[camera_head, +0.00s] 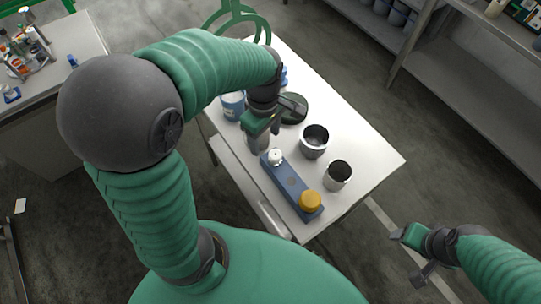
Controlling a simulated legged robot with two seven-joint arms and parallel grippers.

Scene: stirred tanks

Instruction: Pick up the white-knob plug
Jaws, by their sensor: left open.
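The white-knob plug (275,156) sits at the upper left end of a blue block (281,174) on the white table. Only its pale knob shows clearly. A yellow-orange knob (311,201) sits at the block's other end. My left gripper (269,123) is open, above the table just behind the white knob and apart from it in the picture. The arm hides part of the table there. My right gripper (416,256) is open and empty, off the table's right side over the floor.
Two metal cups, one (314,144) and another (337,177), stand right of the block. A dark round dish (294,107) and a blue-and-white container (232,106) are behind. The white table (375,157) is bare at its right corner. Grey shelves (460,75) stand at upper right.

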